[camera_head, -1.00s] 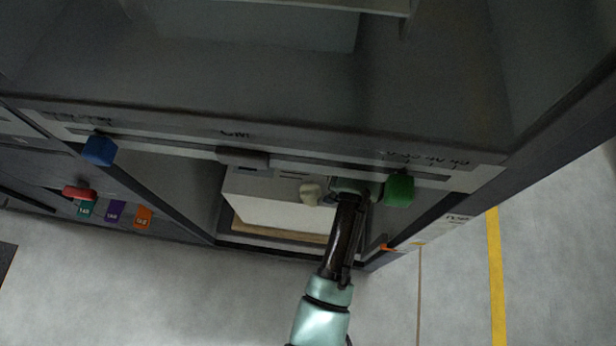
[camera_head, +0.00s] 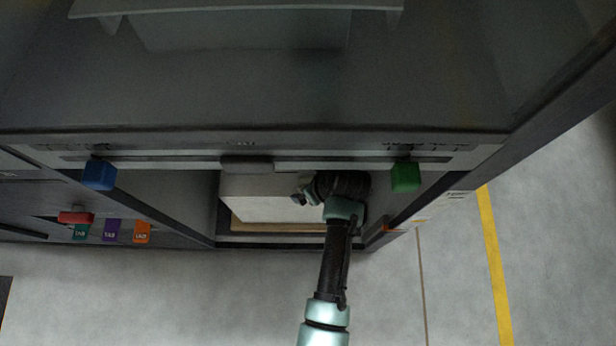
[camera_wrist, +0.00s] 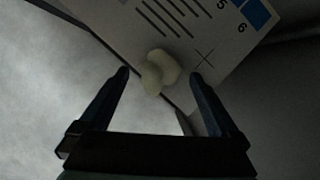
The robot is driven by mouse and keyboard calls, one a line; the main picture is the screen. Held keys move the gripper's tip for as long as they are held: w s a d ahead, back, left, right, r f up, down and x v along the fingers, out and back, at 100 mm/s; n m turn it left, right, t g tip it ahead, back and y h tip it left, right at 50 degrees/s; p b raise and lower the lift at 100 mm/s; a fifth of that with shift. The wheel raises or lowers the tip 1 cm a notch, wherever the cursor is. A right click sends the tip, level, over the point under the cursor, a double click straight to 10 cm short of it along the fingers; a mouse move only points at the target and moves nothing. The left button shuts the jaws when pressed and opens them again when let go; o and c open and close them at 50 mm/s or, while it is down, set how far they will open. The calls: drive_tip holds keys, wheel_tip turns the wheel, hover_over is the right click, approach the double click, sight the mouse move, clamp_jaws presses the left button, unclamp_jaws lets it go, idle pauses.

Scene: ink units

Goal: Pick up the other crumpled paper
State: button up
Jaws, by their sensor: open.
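A pale, lumpy crumpled paper (camera_wrist: 153,80) shows in the wrist view, against the edge of a white printed sheet or panel (camera_wrist: 205,50). The open fingers of my gripper (camera_wrist: 160,73) stand either side of the paper in the picture, with gaps on both sides. I cannot tell the depth between them. In the head view my gripper (camera_head: 303,195) is at the white block (camera_head: 275,208) inside the open bay under the ledge. The crumpled paper cannot be made out there, probably hidden by my gripper.
A green knob (camera_head: 405,177) sits close right of my wrist, and a blue knob (camera_head: 99,175) is far left on the same ledge. A grey handle (camera_head: 246,164) is above the bay. Red, purple and orange pieces are at left. The floor in front is clear.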

drive_tip(key=shift+x, duration=0.75)
drive_tip(key=c, duration=1.4)
drive_tip(key=shift+c, duration=0.3)
